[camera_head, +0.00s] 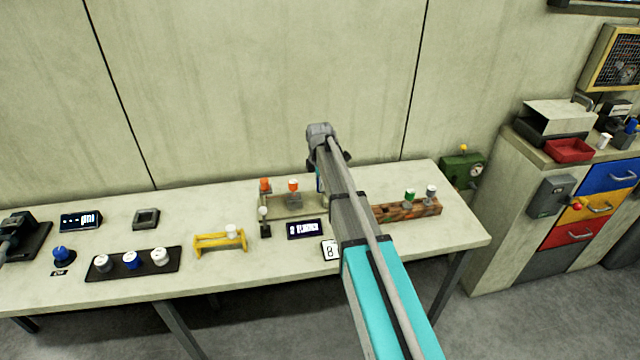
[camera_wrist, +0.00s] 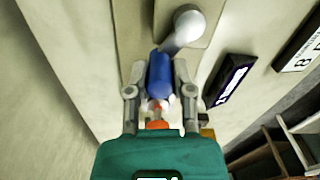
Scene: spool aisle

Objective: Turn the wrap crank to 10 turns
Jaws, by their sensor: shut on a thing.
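In the wrist view my gripper (camera_wrist: 159,70) is shut on the blue handle of the wrap crank (camera_wrist: 160,78), with one finger on each side. The crank's grey metal arm (camera_wrist: 186,27) runs from the handle to the upper right over a beige plate. In the head view my arm hides the gripper and most of the crank; a small blue patch shows beside the arm. A small dark display (camera_head: 304,229) stands in front of the crank's base plate (camera_head: 290,207). It shows pale text that is too small to read surely. It also shows in the wrist view (camera_wrist: 229,80).
A white card (camera_head: 330,250) marked 8 stands right of the display. A yellow rack (camera_head: 219,242) and a black tray with several spools (camera_head: 132,262) are to the left. A wooden block with spools (camera_head: 408,209) is to the right.

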